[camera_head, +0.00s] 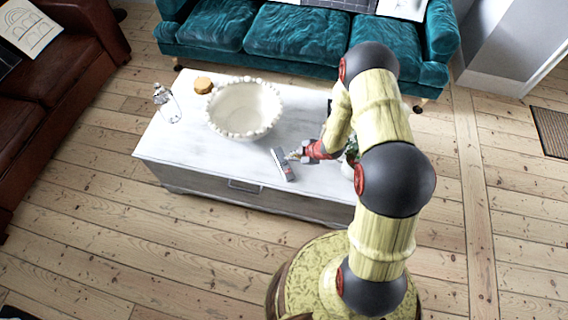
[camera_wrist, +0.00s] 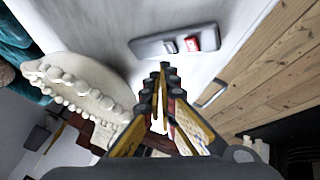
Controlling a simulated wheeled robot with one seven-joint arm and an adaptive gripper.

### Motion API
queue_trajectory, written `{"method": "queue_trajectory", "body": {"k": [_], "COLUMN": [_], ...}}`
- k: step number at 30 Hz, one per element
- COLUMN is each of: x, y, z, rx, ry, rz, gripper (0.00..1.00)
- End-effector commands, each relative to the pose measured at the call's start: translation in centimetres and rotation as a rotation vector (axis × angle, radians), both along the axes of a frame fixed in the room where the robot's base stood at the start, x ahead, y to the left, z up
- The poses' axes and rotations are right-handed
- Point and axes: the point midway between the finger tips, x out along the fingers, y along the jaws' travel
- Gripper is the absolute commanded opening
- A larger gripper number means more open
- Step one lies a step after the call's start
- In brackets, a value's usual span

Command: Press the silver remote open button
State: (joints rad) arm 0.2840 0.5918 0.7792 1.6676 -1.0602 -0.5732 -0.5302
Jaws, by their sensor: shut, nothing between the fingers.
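The silver remote (camera_head: 283,164) lies on the white table, near its front edge, in the head view. In the wrist view the remote (camera_wrist: 178,43) lies flat beyond my fingertips, with a red button and a grey button on its face. My gripper (camera_head: 296,155) is shut and empty, just right of the remote in the head view. In the wrist view my gripper (camera_wrist: 164,70) points at the table, its tips close below the remote's lower edge. I cannot tell whether the tips touch it.
The white table (camera_head: 200,130) also holds a cream beaded bowl (camera_head: 243,108), a glass bottle (camera_head: 166,102) and a round wooden item (camera_head: 203,85). A plant is partly hidden behind my arm. A teal sofa (camera_head: 290,35) stands behind; a brown sofa (camera_head: 50,85) stands left.

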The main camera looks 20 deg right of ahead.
Motion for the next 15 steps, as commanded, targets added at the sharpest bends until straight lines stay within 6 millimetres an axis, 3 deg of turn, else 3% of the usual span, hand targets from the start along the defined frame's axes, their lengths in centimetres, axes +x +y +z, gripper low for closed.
{"method": "queue_trajectory", "body": {"k": [6,15], "x": [2.0,2.3], "y": [2.9,3.1], "z": [2.8,3.2], "rx": [0.059,0.057], "ry": [-0.149,-0.176], "rz": [0.132,0.156], "gripper": [0.0,0.0]}}
